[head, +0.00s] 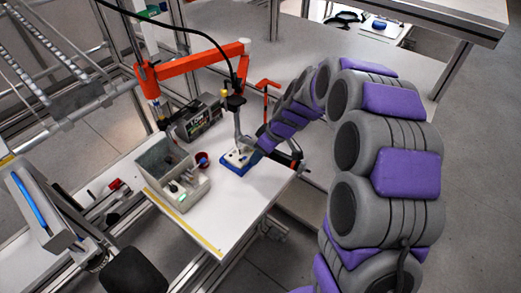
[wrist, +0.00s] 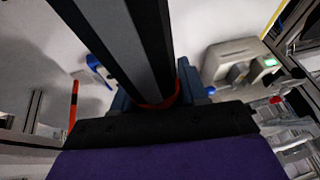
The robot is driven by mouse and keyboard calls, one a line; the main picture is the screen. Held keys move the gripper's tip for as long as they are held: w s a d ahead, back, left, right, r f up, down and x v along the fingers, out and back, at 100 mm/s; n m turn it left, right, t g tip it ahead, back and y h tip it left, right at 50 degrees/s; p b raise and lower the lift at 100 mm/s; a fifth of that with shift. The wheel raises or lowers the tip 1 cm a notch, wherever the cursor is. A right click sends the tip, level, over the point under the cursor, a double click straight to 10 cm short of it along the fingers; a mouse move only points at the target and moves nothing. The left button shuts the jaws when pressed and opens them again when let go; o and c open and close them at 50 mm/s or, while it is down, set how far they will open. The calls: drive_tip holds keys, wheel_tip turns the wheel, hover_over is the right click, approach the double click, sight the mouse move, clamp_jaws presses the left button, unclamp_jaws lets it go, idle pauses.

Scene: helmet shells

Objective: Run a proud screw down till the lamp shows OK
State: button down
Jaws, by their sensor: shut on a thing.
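My gripper (head: 246,143) is over the worktable, at the blue fixture (head: 226,169) with a pale part (head: 236,157) in it. In the wrist view my gripper (wrist: 158,97) is shut around a long grey-and-black tool body (wrist: 128,45) with a red ring, seemingly the screwdriver (head: 236,103) that hangs from the orange arm. Part of a blue-and-white thing, likely the fixture, shows left of the tool in the wrist view (wrist: 96,66). The screw and the driver's tip are hidden or too small to see. A controller (head: 198,119) has a small lit display; I cannot read it.
The orange jointed arm (head: 200,65) and a black cable stretch over the table. The front of the white table (head: 222,215) is clear. Metal frame posts stand around.

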drive_tip(key=shift+f, duration=0.35)
drive_tip(key=shift+s+f, duration=0.1)
drive_tip(key=shift+f, duration=1.6)
idle(2.5)
